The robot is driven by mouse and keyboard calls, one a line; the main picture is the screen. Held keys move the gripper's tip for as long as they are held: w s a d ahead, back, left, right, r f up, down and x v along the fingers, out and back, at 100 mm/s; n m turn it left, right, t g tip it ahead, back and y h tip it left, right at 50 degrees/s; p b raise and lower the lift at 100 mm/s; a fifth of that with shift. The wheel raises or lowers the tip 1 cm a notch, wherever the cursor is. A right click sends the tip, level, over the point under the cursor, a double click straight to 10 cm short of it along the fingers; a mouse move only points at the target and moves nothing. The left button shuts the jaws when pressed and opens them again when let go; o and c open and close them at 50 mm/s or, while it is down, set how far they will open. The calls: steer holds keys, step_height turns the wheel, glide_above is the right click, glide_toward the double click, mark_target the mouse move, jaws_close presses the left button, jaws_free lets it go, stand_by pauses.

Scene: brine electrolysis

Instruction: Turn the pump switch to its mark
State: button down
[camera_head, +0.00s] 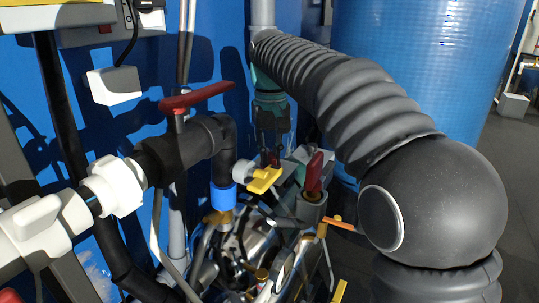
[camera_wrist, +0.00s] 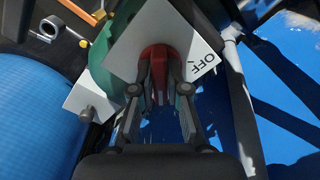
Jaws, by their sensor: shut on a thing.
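In the wrist view, the pump switch is a red knob (camera_wrist: 158,57) on a tilted white plate (camera_wrist: 128,45). The word "OFF" (camera_wrist: 205,62) is printed at the plate's right corner, turned at an angle. My gripper (camera_wrist: 160,92) is over the plate, with one dark finger on each side of the knob, and is shut on it. The knob's long grip lies between the fingers, roughly upright in the picture. Other markings on the plate are not visible. In the head view, I cannot surely make out the switch or my gripper among the crowded parts.
In the head view, a red-handled valve (camera_head: 196,97) and white pipe fittings (camera_head: 115,186) stand left. A yellow handle (camera_head: 264,180) and a red handle (camera_head: 314,172) are near the middle. A large blue tank (camera_head: 440,60) stands behind. Dark floor (camera_head: 518,150) shows at right.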

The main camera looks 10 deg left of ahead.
steer(key=shift+r+p, duration=0.1)
steer(key=shift+p, duration=0.2)
steer(key=n+p, duration=0.2)
steer(key=p, duration=0.1)
steer(key=shift+r+n, duration=0.15)
steer(key=shift+n, duration=0.25)
steer(key=n+p, duration=0.5)
steer(key=n, duration=0.1)
steer(key=n+p, duration=0.3)
steer(key=n, duration=0.1)
steer(key=shift+n, duration=0.4)
steer(key=n, duration=0.4)
steer(key=shift+f+p, duration=0.25)
steer(key=shift+p, duration=0.05)
steer(key=shift+w+n, duration=0.1)
steer(key=shift+n, duration=0.2)
steer(key=c, duration=1.2)
jaws_free()
steer(key=shift+o, duration=0.2)
